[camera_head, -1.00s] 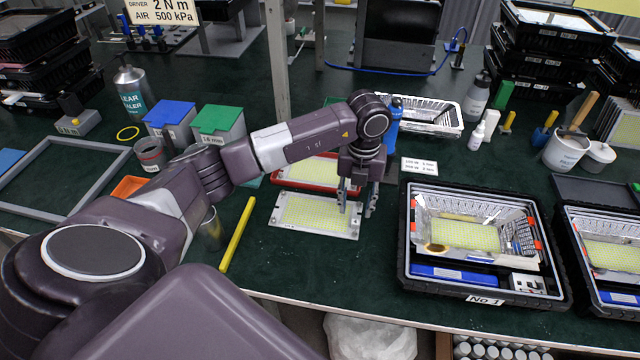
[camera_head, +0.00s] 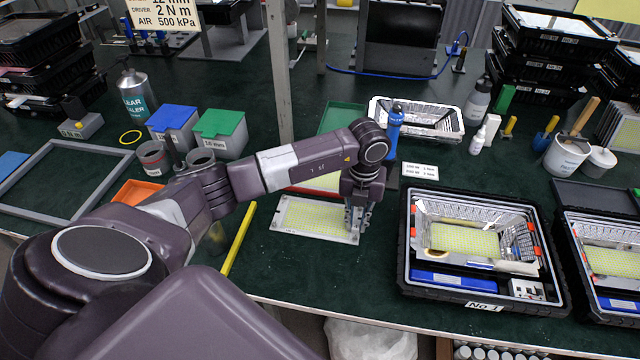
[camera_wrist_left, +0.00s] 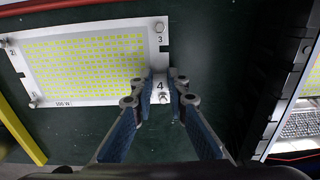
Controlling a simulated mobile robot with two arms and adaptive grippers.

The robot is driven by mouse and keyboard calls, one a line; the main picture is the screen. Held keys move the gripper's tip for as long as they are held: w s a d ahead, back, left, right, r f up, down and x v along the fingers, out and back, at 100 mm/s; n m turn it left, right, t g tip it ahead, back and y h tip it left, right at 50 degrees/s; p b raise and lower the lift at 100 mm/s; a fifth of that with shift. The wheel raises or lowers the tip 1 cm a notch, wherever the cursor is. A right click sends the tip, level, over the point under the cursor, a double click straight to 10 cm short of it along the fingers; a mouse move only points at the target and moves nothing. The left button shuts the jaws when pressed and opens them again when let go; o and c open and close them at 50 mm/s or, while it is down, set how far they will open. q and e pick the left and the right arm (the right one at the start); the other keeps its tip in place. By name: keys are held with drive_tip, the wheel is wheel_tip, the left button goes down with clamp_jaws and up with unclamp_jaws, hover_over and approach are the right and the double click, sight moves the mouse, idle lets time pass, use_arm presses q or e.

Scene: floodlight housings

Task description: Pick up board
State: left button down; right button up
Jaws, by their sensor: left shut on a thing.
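The board (camera_head: 308,218) is a flat pale plate with a yellow dotted LED field, lying on the dark green bench in the head view. In the left wrist view the board (camera_wrist_left: 85,65) shows corner numbers and a "100 W" mark. My left gripper (camera_head: 356,222) is at the board's right end, pointing down. In the left wrist view the left gripper's fingers (camera_wrist_left: 166,85) are close together at the corner marked 4, shut on the board's edge there. The board appears flat on the bench. My right gripper is not in view.
A red-rimmed tray (camera_head: 318,184) sits behind the board. A yellow bar (camera_head: 238,238) lies to its left. A black crate marked No 1 (camera_head: 484,304) with a housing stands to the right. A blue bottle (camera_head: 394,135) and a label card (camera_head: 420,170) are behind the gripper.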

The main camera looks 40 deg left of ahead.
use_arm(q)
drive_tip(key=shift+w+r, duration=0.1)
drive_tip(key=shift+r, duration=0.4)
wheel_tip(320, 180, up, 27)
drive_tip(key=p, duration=0.5)
drive_tip(key=shift+f, duration=0.2)
idle(0.6)
drive_tip(key=shift+f, duration=0.1)
idle(1.0)
